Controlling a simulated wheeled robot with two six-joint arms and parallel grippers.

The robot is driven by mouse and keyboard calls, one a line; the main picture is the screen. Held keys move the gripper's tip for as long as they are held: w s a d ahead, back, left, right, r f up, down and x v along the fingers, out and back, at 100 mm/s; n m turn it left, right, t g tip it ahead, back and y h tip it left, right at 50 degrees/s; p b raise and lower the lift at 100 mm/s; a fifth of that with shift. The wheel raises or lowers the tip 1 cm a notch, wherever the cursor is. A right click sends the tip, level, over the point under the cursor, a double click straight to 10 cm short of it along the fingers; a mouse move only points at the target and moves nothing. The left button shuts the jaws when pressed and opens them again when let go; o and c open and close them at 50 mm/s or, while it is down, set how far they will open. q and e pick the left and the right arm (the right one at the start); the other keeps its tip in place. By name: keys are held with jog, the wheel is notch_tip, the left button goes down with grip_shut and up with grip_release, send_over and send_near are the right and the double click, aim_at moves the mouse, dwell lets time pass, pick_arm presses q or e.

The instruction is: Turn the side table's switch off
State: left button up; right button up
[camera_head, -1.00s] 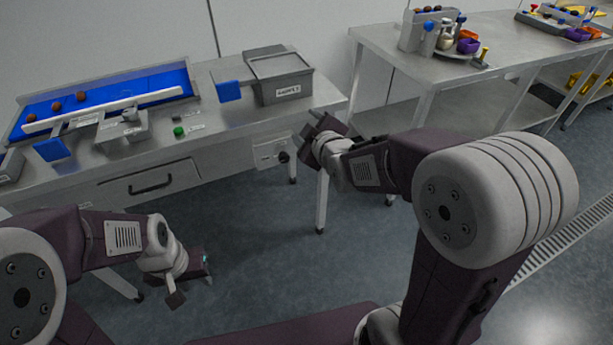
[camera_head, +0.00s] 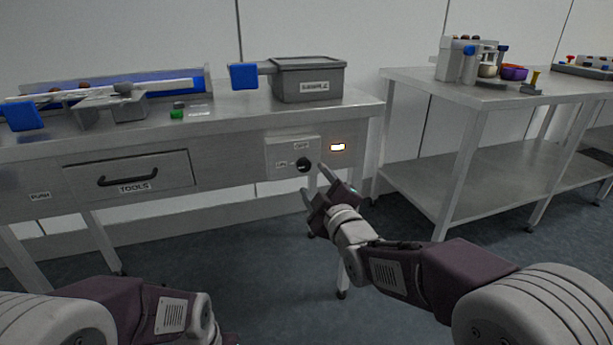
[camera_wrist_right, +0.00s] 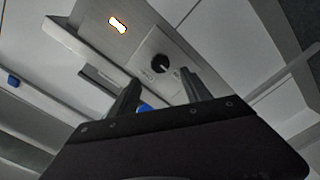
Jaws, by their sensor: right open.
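The side table's switch is a round black knob (camera_head: 303,164) on a light panel (camera_head: 277,148) at the right of the table's front. Small labels sit above and left of the knob, and the upper one seems to read OFF. An orange-white indicator lamp (camera_head: 337,147) glows to its right. My right gripper (camera_head: 314,182) is open and empty, just below and in front of the knob. In the right wrist view the knob (camera_wrist_right: 160,63) shows beyond and between the fingertips (camera_wrist_right: 160,80), apparently apart from them. The lamp (camera_wrist_right: 118,25) is lit there too. My left gripper is out of frame.
The side table (camera_head: 232,118) carries a SAMPLE box (camera_head: 308,82) with a blue handle, a green button (camera_head: 177,114) and a blue sorting tray (camera_head: 180,83). A TOOLS drawer (camera_head: 130,175) is shut. Another metal table (camera_head: 420,80) stands right, with a floor gap between.

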aim_at(305, 166)
jog(key=x, duration=0.2)
jog(key=b+x, duration=0.1)
jog(key=x, duration=0.1)
jog(key=b+x, duration=0.1)
jog(key=x, duration=0.1)
jog(key=shift+w+f, duration=0.25)
jog(key=shift+w, duration=0.15)
jog(key=shift+w+a+r, duration=0.1)
jog(key=shift+w+a, duration=0.15)
jog(key=shift+w, duration=0.3)
grip_shut()
